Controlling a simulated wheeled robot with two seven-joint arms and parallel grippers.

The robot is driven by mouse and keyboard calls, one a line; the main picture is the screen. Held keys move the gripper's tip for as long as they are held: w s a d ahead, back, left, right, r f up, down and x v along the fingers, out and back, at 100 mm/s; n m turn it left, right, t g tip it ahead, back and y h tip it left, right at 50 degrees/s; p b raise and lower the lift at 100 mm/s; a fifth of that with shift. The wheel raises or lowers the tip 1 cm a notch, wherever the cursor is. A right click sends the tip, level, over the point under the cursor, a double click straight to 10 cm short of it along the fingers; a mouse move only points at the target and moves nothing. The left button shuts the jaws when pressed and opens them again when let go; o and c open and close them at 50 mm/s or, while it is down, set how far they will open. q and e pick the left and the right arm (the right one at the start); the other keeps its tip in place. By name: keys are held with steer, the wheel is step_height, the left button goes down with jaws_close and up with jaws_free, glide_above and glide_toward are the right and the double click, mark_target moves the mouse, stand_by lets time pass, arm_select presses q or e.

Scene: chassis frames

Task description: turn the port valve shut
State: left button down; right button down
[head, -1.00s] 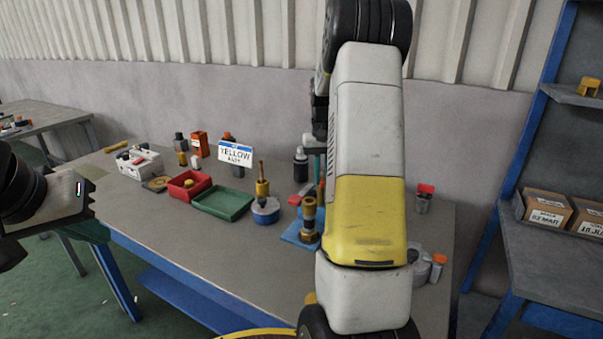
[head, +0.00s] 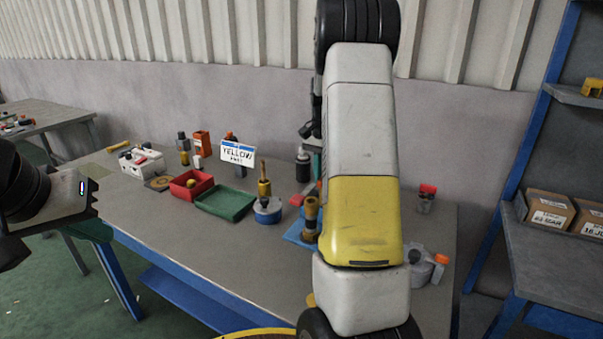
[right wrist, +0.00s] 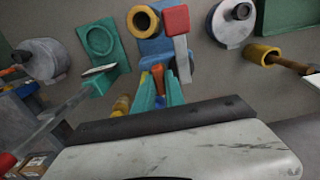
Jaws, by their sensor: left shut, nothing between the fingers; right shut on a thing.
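My right gripper (right wrist: 158,92) has teal fingers shut on an upright orange piece (right wrist: 158,75), which looks like the port valve's handle. It stands at the near end of a blue plate (right wrist: 156,48). A brass cylinder (right wrist: 142,20), a red block (right wrist: 175,19) and a grey bar (right wrist: 183,58) are at that plate. In the head view the brass cylinder (head: 311,212) stands on the blue plate (head: 296,236), but my right arm hides the right gripper and the handle. My left gripper (head: 93,228) is shut and empty, low at the left beyond the table edge.
A red bin (head: 190,190), a green tray (head: 225,206) and a blue-grey round base (head: 267,214) stand left of the plate. A "YELLOW" sign (head: 238,152) is behind them. A red-capped jar (head: 426,198) stands at the right. The table's front left is clear.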

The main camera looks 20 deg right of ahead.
stand_by(0.3)
steer(key=c, duration=1.4)
jaws_free()
step_height(320, 180, up, 8)
steer(key=shift+f, duration=0.25)
steer(key=shift+r, duration=0.15)
